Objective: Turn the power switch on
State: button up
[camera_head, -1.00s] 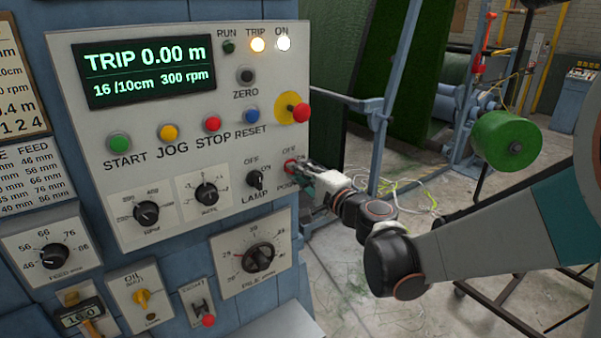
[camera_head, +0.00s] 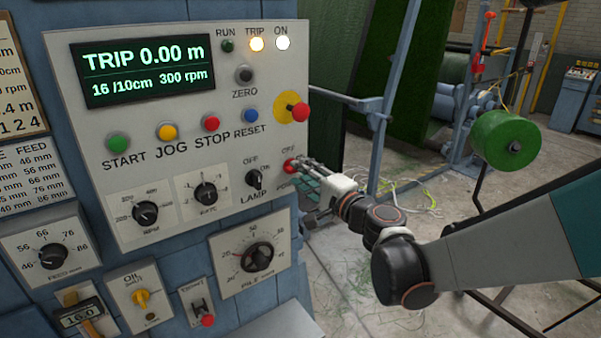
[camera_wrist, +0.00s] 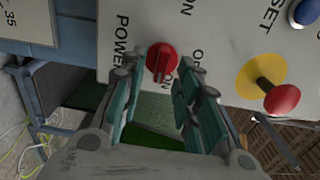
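The power switch (camera_head: 290,166) is a red rotary knob at the lower right corner of the control panel. In the wrist view the red knob (camera_wrist: 161,60) shows turned sideways, with its ridge running roughly up and down the picture. I cannot tell which mark it points to; a finger partly covers the lettering. My gripper (camera_head: 307,167) is close in front of the knob. In the wrist view my gripper (camera_wrist: 159,78) is open, one teal-padded finger on each side of the knob, with gaps visible. The white ON lamp (camera_head: 283,43) is lit.
The lamp switch (camera_head: 254,180) is left of the power switch. The red emergency button (camera_head: 299,112) on its yellow disc sticks out above it. The amber TRIP lamp (camera_head: 257,44) is lit; the display (camera_head: 145,70) reads TRIP 0.00 m. A green roll (camera_head: 503,140) stands at right.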

jog(key=v, duration=1)
jog(key=shift+s+d, duration=0.1)
jog(key=s+f+n+g+h, duration=0.3)
jog(key=s+f+n+g, duration=0.15)
jog(key=s+n, duration=0.35)
jog(key=s+d+f+n+g+h, duration=0.3)
jog(key=s+d+h, duration=0.4)
jog(key=s+d, duration=0.5)
jog(key=shift+s+d+f, duration=0.25)
jog(key=shift+s+f, duration=0.35)
jog(key=shift+s, duration=0.05)
dwell(0.3)
